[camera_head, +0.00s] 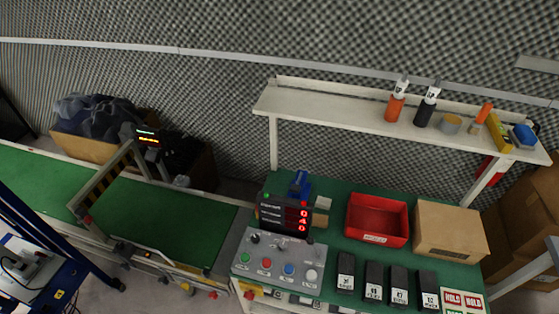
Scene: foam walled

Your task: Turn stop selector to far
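A grey control panel (278,277) sits at the front left of the green-topped workbench. It has a row of green, red, blue and white buttons. A small dark knob (255,238) is at its upper left; I cannot tell which way it points or read its label. More controls along the panel's upper edge are too small to make out. A black display (285,214) with red digits stands just behind the panel. Neither of my grippers is in view.
A green conveyor (165,222) runs left of the bench. A red bin (377,220), a cardboard box (450,231) and several black labelled holders (373,280) occupy the bench right of the panel. A white shelf (335,115) overhangs the back. A blue frame (58,245) stands at lower left.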

